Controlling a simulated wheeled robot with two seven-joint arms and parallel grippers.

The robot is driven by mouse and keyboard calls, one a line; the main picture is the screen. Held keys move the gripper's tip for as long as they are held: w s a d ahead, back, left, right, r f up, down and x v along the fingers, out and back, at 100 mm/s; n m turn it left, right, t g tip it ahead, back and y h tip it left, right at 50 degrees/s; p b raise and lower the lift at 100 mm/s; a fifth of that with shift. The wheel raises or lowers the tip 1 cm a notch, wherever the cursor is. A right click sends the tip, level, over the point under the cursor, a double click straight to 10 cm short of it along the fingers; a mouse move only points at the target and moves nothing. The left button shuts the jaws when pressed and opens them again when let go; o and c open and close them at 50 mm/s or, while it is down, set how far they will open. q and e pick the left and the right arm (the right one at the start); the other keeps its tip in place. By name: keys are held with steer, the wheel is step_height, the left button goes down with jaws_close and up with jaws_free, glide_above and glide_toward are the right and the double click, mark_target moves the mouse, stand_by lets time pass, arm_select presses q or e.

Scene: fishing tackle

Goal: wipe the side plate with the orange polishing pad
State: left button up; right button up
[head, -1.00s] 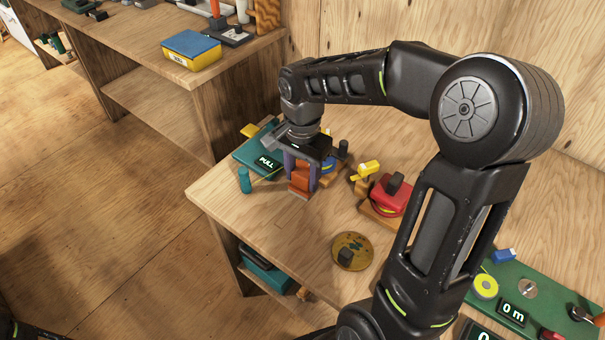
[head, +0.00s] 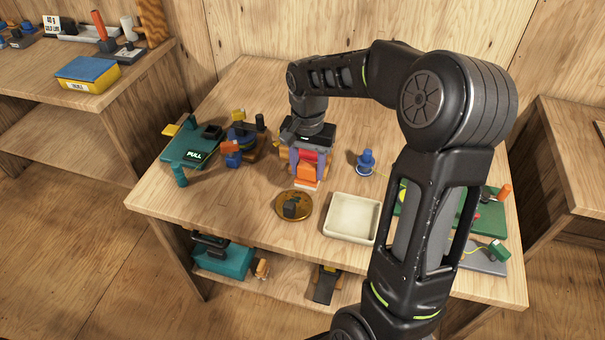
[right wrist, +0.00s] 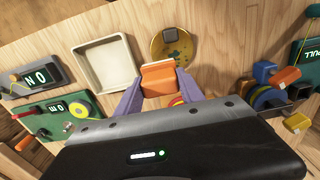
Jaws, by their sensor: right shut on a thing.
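The side plate (head: 303,202) seems to be the round gold-brown disc with a dark block on it, lying flat on the bench. It also shows in the right wrist view (right wrist: 178,50), with dark spots. My right gripper (head: 307,170) points down, its purple fingers shut on the orange polishing pad (head: 308,176). In the right wrist view the pad (right wrist: 158,79) sits between the fingertips, close to the plate's edge. The pad is just behind the plate in the head view and looks apart from it; its height is unclear. My left gripper is not in view.
A cream tray (head: 335,228) stands right of the plate. A blue-and-orange reel (head: 243,145) and a teal PULL device (head: 190,150) stand left. A red reel (head: 311,156) is partly hidden by my gripper. A blue spool (head: 366,162) stands behind the tray. Bare bench lies left of the plate.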

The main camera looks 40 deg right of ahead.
steer(key=shift+s+d, duration=0.15)
steer(key=shift+s, duration=0.15)
steer(key=shift+r+n, duration=0.1)
steer(key=shift+n, duration=0.3)
steer(key=shift+w+d, duration=0.1)
steer(key=shift+w, duration=0.15)
steer(key=shift+s, duration=0.1)
